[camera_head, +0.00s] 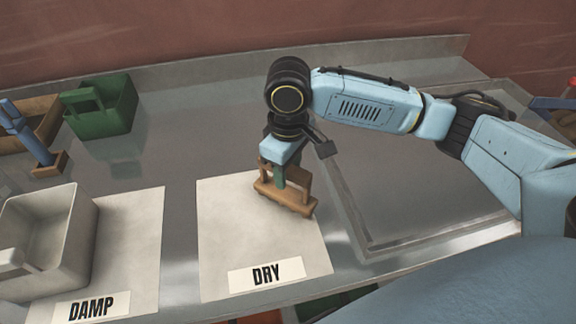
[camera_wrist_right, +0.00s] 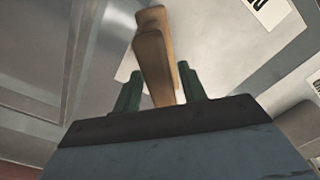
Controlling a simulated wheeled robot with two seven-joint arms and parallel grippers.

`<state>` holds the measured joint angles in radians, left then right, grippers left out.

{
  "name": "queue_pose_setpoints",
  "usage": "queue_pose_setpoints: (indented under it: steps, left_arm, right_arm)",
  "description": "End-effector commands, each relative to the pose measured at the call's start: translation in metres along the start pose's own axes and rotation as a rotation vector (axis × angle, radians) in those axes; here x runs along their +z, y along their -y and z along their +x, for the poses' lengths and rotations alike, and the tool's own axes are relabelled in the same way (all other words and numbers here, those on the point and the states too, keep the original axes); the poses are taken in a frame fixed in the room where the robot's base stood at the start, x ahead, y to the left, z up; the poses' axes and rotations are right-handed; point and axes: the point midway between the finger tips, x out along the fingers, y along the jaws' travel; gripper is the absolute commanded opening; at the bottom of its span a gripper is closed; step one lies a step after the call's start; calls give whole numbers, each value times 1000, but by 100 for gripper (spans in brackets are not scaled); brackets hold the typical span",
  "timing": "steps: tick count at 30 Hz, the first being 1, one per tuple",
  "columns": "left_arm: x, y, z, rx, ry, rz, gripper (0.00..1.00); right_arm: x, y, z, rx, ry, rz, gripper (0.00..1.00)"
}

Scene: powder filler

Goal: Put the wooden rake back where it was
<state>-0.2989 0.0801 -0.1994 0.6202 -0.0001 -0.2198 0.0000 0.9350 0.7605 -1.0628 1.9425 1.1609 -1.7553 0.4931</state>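The wooden rake (camera_head: 288,198), a brown block with an upright handle frame, is upright over the white DRY mat (camera_head: 228,235), near the mat's right edge. Its lower edge is at or just above the mat; I cannot tell whether it touches. My right gripper (camera_head: 280,178) points down at the rake's handle. The finger contact is partly hidden. My left gripper is not in view.
A grey bin (camera_head: 75,235) stands on the DAMP mat (camera_head: 135,265) at the left. Behind it are a green caddy (camera_head: 110,112), a wooden box (camera_head: 42,120) and a blue-handled tool (camera_head: 28,135). A recessed metal panel (camera_head: 400,210) lies to the right. The DRY mat is otherwise clear.

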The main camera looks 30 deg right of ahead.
Motion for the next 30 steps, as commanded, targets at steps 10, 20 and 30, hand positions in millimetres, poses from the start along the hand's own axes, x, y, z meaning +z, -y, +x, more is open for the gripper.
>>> queue_pose_setpoints:
  steps: [10, 20, 30]
  left_arm:
    - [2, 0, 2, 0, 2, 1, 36]
    - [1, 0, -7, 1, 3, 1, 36]
    - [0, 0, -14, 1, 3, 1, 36]
  right_arm:
    - [0, 0, -2, 1, -1, 0, 47]
    - [-1, 0, -58, 1, -4, -1, 47]
    - [-1, 0, -115, -1, -2, 0, 47]
